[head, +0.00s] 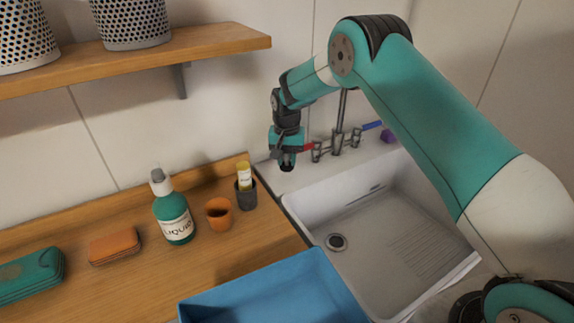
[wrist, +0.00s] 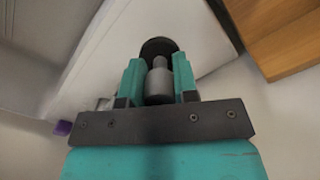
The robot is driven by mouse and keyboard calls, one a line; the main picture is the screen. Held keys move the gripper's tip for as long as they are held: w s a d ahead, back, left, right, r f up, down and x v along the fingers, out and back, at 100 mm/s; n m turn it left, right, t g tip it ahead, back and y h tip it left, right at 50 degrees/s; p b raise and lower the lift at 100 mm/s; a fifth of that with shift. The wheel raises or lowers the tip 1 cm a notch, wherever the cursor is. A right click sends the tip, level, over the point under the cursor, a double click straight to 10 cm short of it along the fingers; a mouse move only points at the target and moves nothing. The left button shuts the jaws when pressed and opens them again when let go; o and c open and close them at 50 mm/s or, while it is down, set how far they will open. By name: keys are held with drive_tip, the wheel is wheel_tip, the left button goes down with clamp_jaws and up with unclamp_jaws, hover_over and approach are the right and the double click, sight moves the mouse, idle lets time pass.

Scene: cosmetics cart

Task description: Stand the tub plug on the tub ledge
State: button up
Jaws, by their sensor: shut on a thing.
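The tub plug (wrist: 159,80) is a grey cylinder with a wider dark disc at its far end. My gripper (wrist: 157,75) is shut on it, one teal finger on each side. In the head view my gripper (head: 287,158) points down over the left end of the white tub ledge (head: 297,180), behind the basin and left of the taps. The plug's dark end (head: 287,167) shows small below the fingers. I cannot tell whether it touches the ledge, which also shows pale beyond the plug in the wrist view (wrist: 125,42).
The white tub basin (head: 390,240) has a drain (head: 337,242). Taps (head: 338,145) and a purple object (head: 388,136) stand at the back. The wooden counter (head: 140,260) holds a grey cup (head: 246,195), an orange pot (head: 219,214), a green bottle (head: 174,215) and a blue tray (head: 270,290).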

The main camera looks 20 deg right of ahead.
sight(287, 165)
drive_tip(key=shift+f+p, duration=0.5)
drive_tip(key=shift+f, duration=1.45)
drive_tip(key=shift+f, duration=0.1)
drive_tip(key=o, duration=0.9)
wheel_tip(287, 165, up, 12)
drive_tip(key=b, duration=0.4)
drive_tip(key=shift+f, duration=0.25)
drive_tip(key=shift+r, duration=0.35)
drive_tip(key=shift+s+r, duration=0.1)
